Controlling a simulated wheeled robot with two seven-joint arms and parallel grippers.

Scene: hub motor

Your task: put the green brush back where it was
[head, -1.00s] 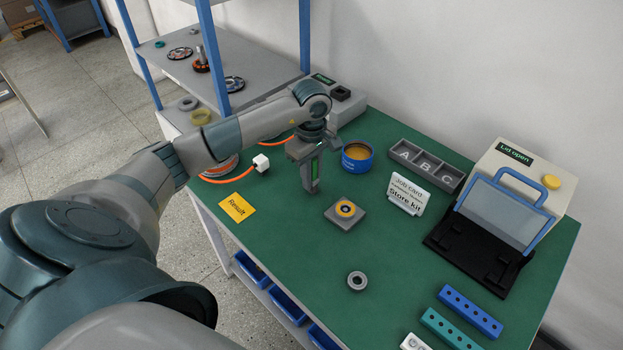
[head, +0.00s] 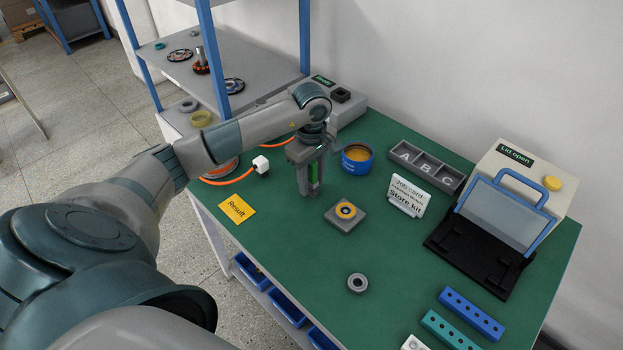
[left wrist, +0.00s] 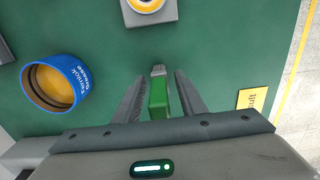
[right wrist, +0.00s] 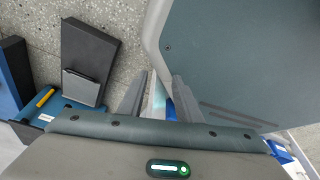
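The green brush (head: 313,174) is upright between the fingers of my left gripper (head: 310,190), low over the green table top. In the left wrist view the brush (left wrist: 158,95) shows its green handle and a grey far end, with a narrow gap to each finger of my left gripper (left wrist: 159,73). That gripper looks open around it. Whether the brush's lower end touches the table is hidden. My right gripper (right wrist: 159,75) is open and empty, away from the table top; it is not in the head view.
A shelf post (head: 305,40) stands behind. The table's front middle is mostly clear.

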